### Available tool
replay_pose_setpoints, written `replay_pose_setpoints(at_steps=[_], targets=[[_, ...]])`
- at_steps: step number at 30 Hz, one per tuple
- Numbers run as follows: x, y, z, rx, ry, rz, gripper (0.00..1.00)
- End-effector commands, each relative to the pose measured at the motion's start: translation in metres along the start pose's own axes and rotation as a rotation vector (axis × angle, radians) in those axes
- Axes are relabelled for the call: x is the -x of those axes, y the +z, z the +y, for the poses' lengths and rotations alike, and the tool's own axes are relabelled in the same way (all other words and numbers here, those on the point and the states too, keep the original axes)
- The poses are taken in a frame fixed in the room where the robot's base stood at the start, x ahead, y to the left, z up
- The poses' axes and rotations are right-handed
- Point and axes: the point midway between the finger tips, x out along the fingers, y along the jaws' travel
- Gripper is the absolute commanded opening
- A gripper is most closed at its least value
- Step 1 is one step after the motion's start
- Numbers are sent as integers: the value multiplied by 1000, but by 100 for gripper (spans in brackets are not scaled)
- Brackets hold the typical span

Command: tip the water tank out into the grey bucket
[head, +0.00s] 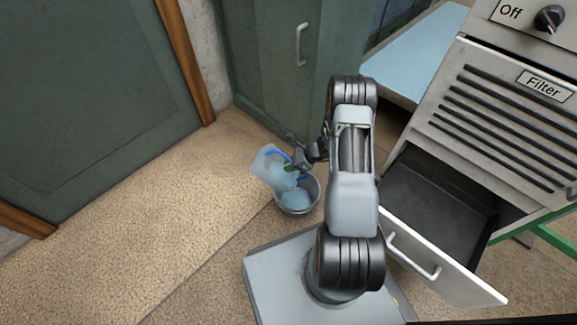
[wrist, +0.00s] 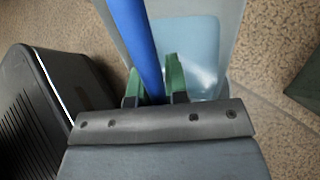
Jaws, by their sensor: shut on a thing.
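The water tank (head: 270,165) is a clear, pale blue container with a blue handle. In the head view it is tilted over the grey bucket (head: 297,209). Light blue water shows in the bucket. My gripper (head: 298,165) is shut on the tank's blue handle, above the bucket. In the wrist view the blue handle (wrist: 138,40) runs between the green fingers of my gripper (wrist: 158,82). The tank (wrist: 190,50) shows behind them with some pale blue in it. I cannot tell how much water is left in the tank.
The machine with the Filter panel (head: 500,115) stands at the right, its drawer (head: 430,262) pulled out near my arm. A green cabinet (head: 270,75) is behind the bucket. In the wrist view a dark ribbed object (wrist: 45,105) is at left. Carpet at left (head: 150,220) is clear.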

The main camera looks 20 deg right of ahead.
Motion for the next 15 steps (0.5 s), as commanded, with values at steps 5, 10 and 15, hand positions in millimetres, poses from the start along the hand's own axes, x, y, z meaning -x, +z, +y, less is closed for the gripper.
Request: replay_pose_setpoints(at_steps=[5,10,15], targets=[[2,-4,0,7,-1,-42,0],[4,-8,0,15,-1,-80,0],[6,-11,1,23,0,-117,0]])
